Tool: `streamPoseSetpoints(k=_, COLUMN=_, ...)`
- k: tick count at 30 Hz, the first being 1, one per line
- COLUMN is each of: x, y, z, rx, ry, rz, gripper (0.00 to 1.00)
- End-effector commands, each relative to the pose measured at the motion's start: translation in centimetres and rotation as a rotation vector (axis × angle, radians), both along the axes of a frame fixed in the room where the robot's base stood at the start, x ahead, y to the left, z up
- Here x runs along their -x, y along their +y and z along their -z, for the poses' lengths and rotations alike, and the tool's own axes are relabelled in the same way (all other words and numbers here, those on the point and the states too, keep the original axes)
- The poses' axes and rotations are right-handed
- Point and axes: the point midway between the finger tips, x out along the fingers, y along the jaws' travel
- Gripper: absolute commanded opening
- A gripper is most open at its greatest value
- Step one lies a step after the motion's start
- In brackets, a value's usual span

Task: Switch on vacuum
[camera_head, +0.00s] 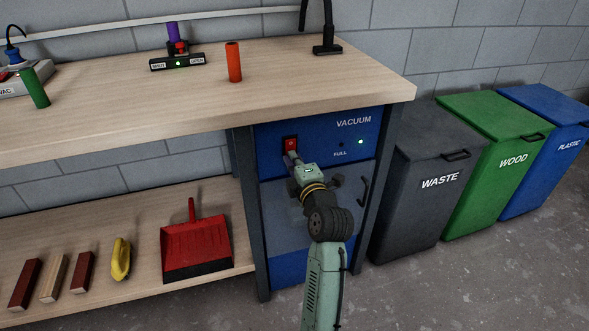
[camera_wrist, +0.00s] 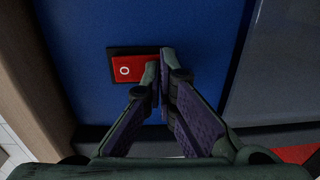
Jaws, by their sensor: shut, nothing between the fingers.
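The blue vacuum unit (camera_head: 322,131) stands under the right end of the workbench, labelled VACUUM. Its red rocker switch (camera_head: 290,143) sits in a black frame at the upper left of the front panel.
The wooden benchtop (camera_head: 330,82) overhangs the unit. A dark waste bin (camera_head: 425,185), a green wood bin (camera_head: 495,160) and a blue plastic bin (camera_head: 548,150) stand to the right. A red dustpan (camera_head: 195,247) lies on the lower shelf at left.

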Motion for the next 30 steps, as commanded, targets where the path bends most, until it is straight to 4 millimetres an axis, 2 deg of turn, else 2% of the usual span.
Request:
streamPoseSetpoints(k=7, x=0.1, y=0.0, z=0.0, rx=-0.001, ry=-0.002, rz=0.0, gripper=0.0)
streamPoseSetpoints(k=11, x=1.0, y=-0.4, z=0.0, rx=-0.001, ry=-0.001, rz=0.001, gripper=0.0)
streamPoseSetpoints(k=24, x=9.2, y=-3.0, z=-0.4, rx=-0.001, ry=-0.002, rz=0.002, gripper=0.0)
streamPoseSetpoints(k=30, x=11.1, y=-3.6, z=-0.4, rx=-0.001, ry=-0.001, rz=0.001, gripper=0.0)
